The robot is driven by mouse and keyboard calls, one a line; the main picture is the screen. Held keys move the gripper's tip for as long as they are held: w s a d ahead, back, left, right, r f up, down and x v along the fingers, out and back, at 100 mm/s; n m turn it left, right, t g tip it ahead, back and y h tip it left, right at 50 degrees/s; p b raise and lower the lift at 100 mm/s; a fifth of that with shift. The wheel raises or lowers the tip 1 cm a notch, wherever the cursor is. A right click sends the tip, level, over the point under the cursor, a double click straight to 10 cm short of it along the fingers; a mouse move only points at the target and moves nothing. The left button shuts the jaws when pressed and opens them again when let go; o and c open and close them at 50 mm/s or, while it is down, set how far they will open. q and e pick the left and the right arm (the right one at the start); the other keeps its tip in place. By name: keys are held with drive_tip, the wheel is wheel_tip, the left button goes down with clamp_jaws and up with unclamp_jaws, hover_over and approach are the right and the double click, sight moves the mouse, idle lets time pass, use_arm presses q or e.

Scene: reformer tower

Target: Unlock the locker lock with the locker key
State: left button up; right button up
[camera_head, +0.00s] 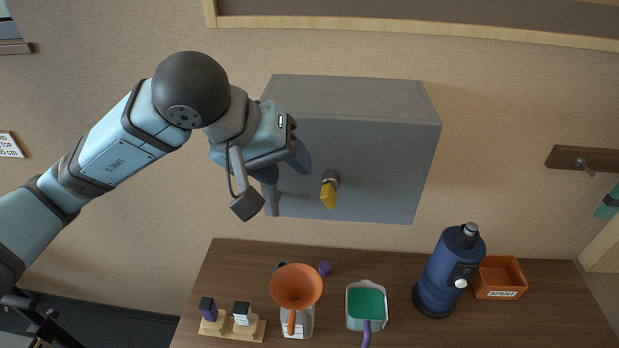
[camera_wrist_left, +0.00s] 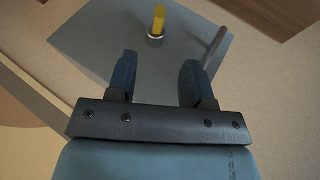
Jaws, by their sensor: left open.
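The grey locker (camera_head: 385,165) is a box on the wall. The yellow locker key (camera_head: 328,194) sticks out of the round locker lock (camera_head: 331,177) on its front face. In the left wrist view the key (camera_wrist_left: 158,18) stands in the lock's metal ring (camera_wrist_left: 154,41), ahead of the fingers and apart from them. My left gripper (camera_head: 285,168) is open and empty, in front of the locker's left part, to the left of the key. Its two blue fingers show spread apart in the left wrist view (camera_wrist_left: 158,75). My right gripper is out of view.
A grey bar handle (camera_head: 272,200) is at the locker door's lower left, close to my gripper. Below, the wooden table (camera_head: 235,265) holds an orange funnel (camera_head: 296,287), a green-filled container (camera_head: 366,304), a blue device (camera_head: 447,272) and an orange tray (camera_head: 501,277).

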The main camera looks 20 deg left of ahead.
sight(323, 197)
use_arm(q)
drive_tip(key=p+x, duration=0.2)
drive_tip(key=x, duration=0.8)
drive_tip(key=shift+w+d+f, duration=0.15)
drive_tip(key=shift+f, duration=0.1)
drive_tip(key=shift+x, duration=0.75)
drive_tip(key=shift+c, duration=0.2)
clamp_jaws()
